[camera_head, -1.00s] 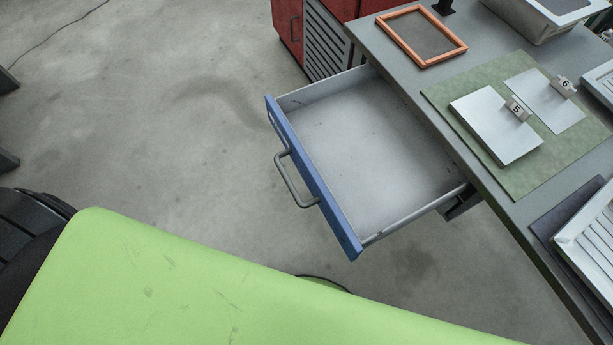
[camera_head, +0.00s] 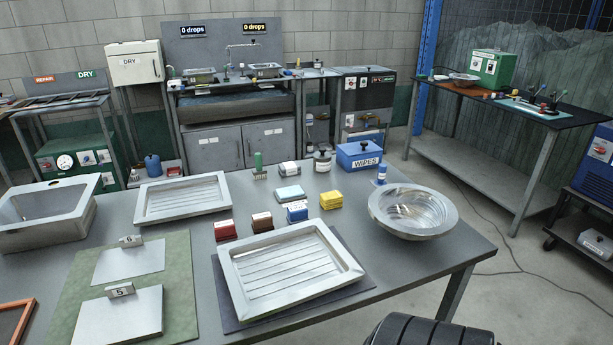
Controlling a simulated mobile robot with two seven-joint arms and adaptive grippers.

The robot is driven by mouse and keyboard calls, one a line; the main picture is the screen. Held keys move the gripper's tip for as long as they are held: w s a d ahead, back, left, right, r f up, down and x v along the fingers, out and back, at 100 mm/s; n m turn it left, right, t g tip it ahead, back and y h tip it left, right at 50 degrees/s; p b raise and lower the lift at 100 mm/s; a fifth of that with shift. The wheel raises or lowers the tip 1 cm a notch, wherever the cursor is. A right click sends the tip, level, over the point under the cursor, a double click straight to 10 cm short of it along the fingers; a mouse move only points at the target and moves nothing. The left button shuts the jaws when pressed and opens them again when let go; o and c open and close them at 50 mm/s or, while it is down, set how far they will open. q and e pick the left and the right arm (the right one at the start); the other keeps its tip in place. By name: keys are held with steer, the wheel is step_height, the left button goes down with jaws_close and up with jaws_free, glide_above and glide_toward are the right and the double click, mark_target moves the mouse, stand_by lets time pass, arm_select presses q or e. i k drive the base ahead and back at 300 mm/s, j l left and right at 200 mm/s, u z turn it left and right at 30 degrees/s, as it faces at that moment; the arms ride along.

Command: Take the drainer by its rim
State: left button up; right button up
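Two pale metal trays with ribbed floors look like drainers. The nearer ribbed tray (camera_head: 290,268) lies on a dark mat (camera_head: 352,291) at the front of the grey table, its raised rim bare all round. The farther ribbed tray (camera_head: 183,197) lies behind it to the left, flat on the table. Which of the two the task means, I cannot tell. Neither of my grippers is in view, and nothing is seen touching either tray.
A round metal bowl (camera_head: 413,211) stands right of the nearer tray. Small coloured blocks, including a yellow stack (camera_head: 331,200), stand behind it. A green mat (camera_head: 67,309) with plates marked 5 and 6 lies left. A rectangular basin (camera_head: 45,212) is at far left.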

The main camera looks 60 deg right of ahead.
mark_target(268, 273)
steer(key=z, duration=1.65)
